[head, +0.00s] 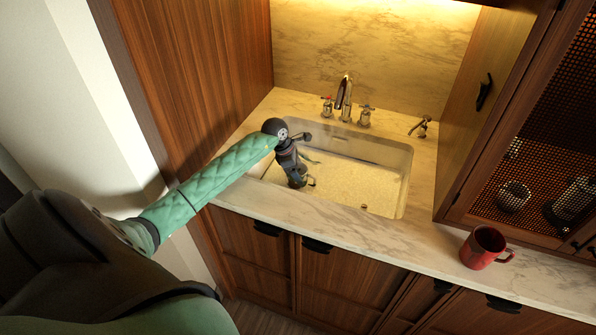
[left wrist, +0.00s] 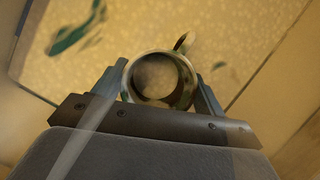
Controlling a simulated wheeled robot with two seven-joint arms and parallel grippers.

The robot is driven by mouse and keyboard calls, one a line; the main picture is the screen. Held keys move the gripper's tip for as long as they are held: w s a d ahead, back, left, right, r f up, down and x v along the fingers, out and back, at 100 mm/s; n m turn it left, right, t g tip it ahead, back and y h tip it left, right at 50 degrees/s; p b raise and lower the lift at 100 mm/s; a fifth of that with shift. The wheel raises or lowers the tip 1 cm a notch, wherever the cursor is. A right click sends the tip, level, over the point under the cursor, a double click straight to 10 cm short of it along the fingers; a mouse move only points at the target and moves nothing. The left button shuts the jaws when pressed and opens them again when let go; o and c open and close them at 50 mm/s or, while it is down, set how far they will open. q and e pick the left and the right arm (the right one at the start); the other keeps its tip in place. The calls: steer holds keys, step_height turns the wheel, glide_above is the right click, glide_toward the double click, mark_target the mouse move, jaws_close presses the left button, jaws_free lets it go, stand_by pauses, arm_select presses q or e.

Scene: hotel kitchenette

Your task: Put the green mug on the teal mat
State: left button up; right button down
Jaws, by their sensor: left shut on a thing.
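My left gripper (head: 298,178) reaches down into the sink. In the left wrist view its two fingers (left wrist: 160,92) are shut on a round, open-topped mug (left wrist: 160,78), seen from above with its handle pointing away from the wrist. The mug's colour looks dull olive and brownish there, so its green is hard to confirm. In the head view the gripper mostly hides it. I see no teal mat for certain. A dark teal patch (left wrist: 76,32) shows on the speckled surface in the left wrist view; I cannot tell what it is. My right gripper is out of view.
A red mug (head: 482,247) stands on the marble counter (head: 345,230) at the right. Wooden cabinets close in both sides.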

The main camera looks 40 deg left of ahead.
arm_select(q)
steer(key=o, duration=1.4)
steer(key=shift+o, duration=0.7)
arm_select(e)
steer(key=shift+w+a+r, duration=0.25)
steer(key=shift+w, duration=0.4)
arm_select(q)
steer(key=shift+r, duration=0.1)
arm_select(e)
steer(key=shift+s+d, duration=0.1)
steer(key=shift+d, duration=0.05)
